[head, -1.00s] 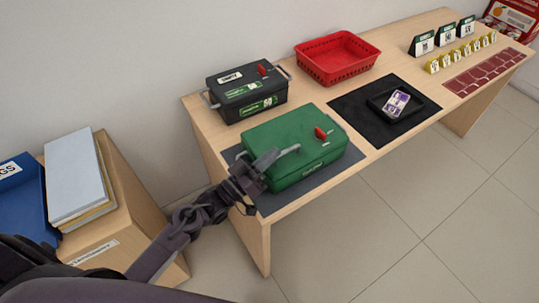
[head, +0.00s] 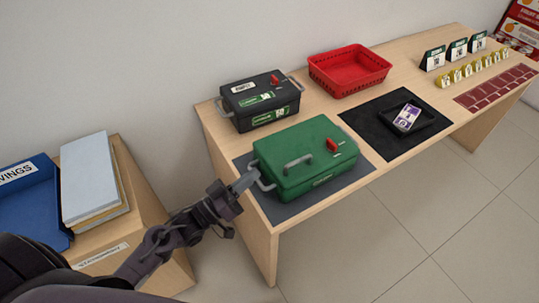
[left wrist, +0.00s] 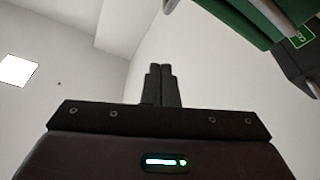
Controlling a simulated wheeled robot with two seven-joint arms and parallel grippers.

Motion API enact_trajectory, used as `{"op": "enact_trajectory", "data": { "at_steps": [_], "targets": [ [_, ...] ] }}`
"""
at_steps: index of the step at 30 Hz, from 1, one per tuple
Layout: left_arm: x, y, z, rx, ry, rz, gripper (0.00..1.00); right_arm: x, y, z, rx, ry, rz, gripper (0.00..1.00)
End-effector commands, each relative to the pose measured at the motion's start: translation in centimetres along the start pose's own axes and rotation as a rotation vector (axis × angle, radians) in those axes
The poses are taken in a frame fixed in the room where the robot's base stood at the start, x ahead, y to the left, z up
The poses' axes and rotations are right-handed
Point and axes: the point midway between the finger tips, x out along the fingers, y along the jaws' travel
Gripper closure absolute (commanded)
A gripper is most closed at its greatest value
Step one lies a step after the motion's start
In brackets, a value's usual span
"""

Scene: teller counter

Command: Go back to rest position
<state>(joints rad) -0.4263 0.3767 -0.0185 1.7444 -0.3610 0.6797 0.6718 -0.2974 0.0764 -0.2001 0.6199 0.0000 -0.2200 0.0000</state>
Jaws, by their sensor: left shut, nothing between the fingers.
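My left gripper (head: 246,181) is shut and empty in the head view. Its tip is at the left side of the green box (head: 318,146), close to the box's side handle; I cannot tell whether they touch. The green box is closed, with a grey handle and a red latch on its lid, and it sits on a dark mat (head: 268,200). In the left wrist view the shut fingers (left wrist: 161,84) point up towards the bare wall, and part of the green box (left wrist: 238,22) shows at the upper right. My right gripper is not in view.
A black box (head: 259,100), a red basket (head: 348,72) and a black tray (head: 426,125) with a purple-and-white note stand on the table. A side cabinet at left holds a blue tray (head: 25,212) and a stack of folders (head: 92,178). Floor at right is clear.

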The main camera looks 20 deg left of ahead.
Motion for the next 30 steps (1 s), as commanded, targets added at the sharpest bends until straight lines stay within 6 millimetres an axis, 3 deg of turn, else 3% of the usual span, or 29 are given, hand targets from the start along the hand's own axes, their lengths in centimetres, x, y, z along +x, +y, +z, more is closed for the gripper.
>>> {"op": "enact_trajectory", "data": {
  "at_steps": [8,13,17,22,30],
  "targets": [
    [0.6,-0.1,0.6,0.037,-0.054,-0.057,1.00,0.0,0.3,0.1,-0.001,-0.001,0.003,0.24],
    [1.9,-0.7,2.2,0.146,-0.236,-0.238,1.00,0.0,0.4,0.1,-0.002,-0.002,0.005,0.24],
    [1.6,-1.1,3.1,0.224,-0.422,-0.395,1.00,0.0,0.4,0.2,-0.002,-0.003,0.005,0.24],
    [-0.7,-0.7,3.5,0.278,-0.687,-0.575,1.00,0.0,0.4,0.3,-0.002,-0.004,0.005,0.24],
    [-5.7,1.9,3.0,0.259,-1.051,-0.727,1.00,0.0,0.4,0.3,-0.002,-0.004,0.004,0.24]
  ]
}}
